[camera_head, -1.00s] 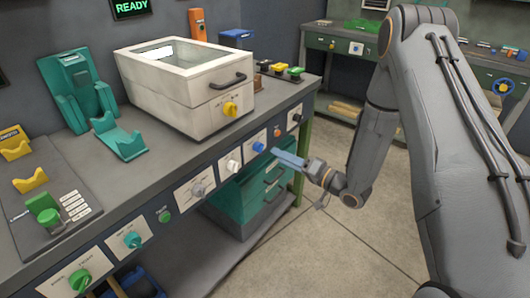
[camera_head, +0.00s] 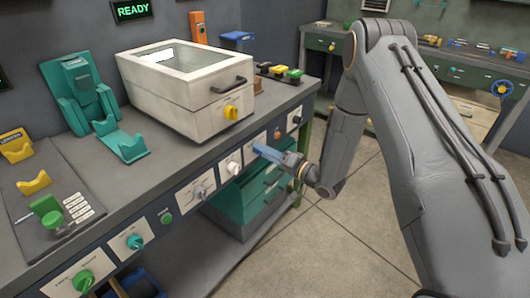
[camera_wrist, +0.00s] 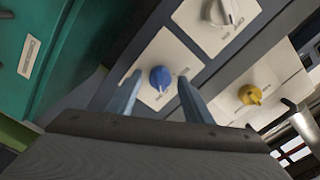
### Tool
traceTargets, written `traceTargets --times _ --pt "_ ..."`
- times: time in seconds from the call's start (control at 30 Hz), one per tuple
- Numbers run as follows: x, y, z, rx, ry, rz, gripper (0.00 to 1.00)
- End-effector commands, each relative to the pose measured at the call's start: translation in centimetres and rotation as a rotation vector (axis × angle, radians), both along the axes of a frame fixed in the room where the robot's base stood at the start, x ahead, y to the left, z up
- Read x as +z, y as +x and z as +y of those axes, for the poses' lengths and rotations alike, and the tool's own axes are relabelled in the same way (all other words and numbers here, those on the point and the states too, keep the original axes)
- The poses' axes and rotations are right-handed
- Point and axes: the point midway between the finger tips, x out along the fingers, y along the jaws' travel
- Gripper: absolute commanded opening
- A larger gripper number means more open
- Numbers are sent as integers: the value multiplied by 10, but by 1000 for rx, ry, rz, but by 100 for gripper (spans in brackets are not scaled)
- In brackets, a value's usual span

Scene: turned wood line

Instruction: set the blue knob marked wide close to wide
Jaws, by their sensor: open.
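The blue knob (camera_wrist: 160,78) sits on a pale plate on the bench's front face, in the middle of the wrist view. The markings on its plate are too small to read, and I cannot tell which one it points at. My gripper (camera_wrist: 159,88) is open, with one blue finger on each side of the knob. I cannot tell whether the fingers touch it. In the head view my gripper (camera_head: 258,149) is at the front panel and hides the blue knob.
A white knob (camera_head: 233,167) and an orange one (camera_head: 277,133) flank the spot on the panel. A white lidded box with a yellow knob (camera_head: 231,112) stands on the bench (camera_head: 110,197). Teal drawers (camera_head: 245,200) are below. The floor in front is clear.

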Motion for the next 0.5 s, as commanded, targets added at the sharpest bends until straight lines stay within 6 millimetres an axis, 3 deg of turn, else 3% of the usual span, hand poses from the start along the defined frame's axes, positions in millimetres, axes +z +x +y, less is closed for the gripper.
traceTargets --times 0.03,0.27,0.5 --pt "0 0 0 0 0 0 41" --pt "0 0 0 0 0 0 5" --pt "0 0 0 0 -13 -17 5"
